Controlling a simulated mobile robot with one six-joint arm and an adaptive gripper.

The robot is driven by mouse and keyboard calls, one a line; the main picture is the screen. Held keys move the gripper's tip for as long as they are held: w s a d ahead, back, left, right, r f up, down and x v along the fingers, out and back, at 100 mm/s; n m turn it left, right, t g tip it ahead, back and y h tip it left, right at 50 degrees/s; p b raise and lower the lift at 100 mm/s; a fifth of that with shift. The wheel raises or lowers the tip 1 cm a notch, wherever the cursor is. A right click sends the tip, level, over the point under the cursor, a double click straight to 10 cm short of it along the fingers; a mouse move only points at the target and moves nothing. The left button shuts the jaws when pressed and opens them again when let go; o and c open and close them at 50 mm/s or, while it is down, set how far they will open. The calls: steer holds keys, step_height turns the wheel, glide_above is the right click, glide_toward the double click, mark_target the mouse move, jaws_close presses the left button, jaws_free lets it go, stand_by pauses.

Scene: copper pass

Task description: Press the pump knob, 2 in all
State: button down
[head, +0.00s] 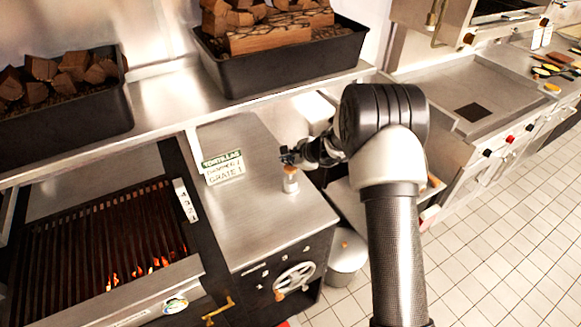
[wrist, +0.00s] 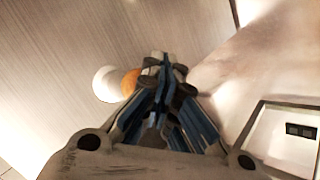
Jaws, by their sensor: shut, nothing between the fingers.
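A small pale cylinder with an orange-brown top, which looks like the pump knob (head: 291,171), stands upright on the steel counter (head: 255,215). My gripper (head: 287,156) is shut and empty, with its fingertips close above or behind that top in the head view. In the wrist view the orange part (wrist: 131,80) shows just left of my fingertips (wrist: 163,66), with a white round part (wrist: 107,84) beyond it. The fingers partly cover the orange part. I cannot tell whether they touch it.
A sign reading "TORTILLAS" (head: 222,167) stands on the counter left of the knob. A lit grill (head: 95,250) is further left. A shelf with black wood bins (head: 285,75) runs behind. A pot (head: 346,255) stands lower right.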

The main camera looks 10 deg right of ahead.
mark_target(288, 167)
steer(key=shift+s+f+b, duration=0.1)
steer(key=shift+f+b, duration=1.7)
steer(key=shift+b, duration=0.25)
stand_by(1.5)
steer(key=shift+r, duration=0.1)
steer(key=shift+r+p, duration=1.35)
steer(key=shift+r, duration=0.7)
steer(key=shift+r, duration=0.1)
steer(key=shift+r+p, duration=1.7)
steer(key=shift+r, duration=0.75)
